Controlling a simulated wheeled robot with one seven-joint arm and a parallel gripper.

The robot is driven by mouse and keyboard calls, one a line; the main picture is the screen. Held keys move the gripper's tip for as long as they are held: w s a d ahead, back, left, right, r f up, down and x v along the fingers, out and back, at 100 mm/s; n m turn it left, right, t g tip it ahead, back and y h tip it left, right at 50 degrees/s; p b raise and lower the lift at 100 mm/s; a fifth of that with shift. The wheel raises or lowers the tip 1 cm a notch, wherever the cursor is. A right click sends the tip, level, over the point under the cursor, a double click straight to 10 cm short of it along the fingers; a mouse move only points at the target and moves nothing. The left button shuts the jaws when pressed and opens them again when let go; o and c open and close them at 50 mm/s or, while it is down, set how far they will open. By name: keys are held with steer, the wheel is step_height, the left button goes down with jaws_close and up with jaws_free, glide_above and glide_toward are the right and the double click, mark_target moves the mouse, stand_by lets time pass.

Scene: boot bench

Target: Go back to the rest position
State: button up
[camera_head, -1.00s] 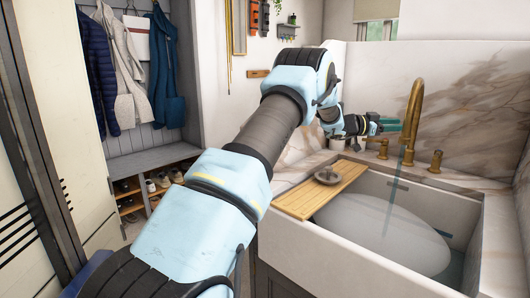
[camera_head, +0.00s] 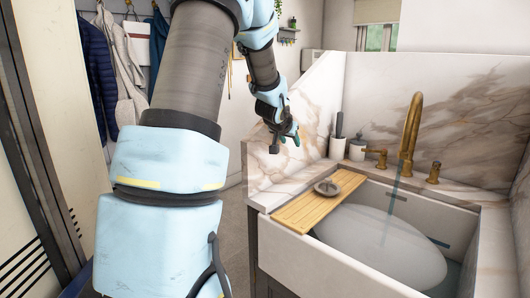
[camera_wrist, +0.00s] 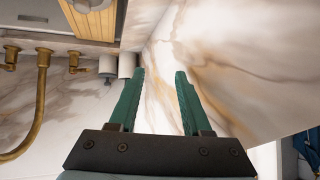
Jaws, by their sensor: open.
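My gripper (camera_head: 285,143) is open and empty in the head view. It hangs in the air in front of the marble side panel, left of the sink (camera_head: 310,250). In the wrist view my gripper (camera_wrist: 160,95) shows its two green fingers spread apart, with marble behind and nothing between them. My arm is bent, with its upper links filling the left middle of the head view.
A wooden board (camera_head: 318,200) with a small grey dish (camera_head: 327,188) lies across the sink's left end. A brass tap (camera_head: 411,135) runs water into the sink. Coats (camera_head: 122,75) hang at the back left. Floor left of the sink is clear.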

steer(key=s+a+f+n+g+y, duration=0.1)
steer(key=s+a, duration=0.4)
steer(key=s, duration=0.5)
steer(key=s+a+f+n+g+y+p, duration=0.1)
steer(key=s+a+g, duration=0.3)
steer(key=s, duration=0.6)
steer(key=s+a+f+n+g+y+p, duration=0.1)
steer(key=s+a, duration=0.4)
steer(key=s, duration=0.6)
step_height(320, 180, down, 2)
steer(key=shift+a+n+g, duration=0.4)
steer(key=shift+n+g, duration=0.3)
steer(key=shift+g, duration=0.3)
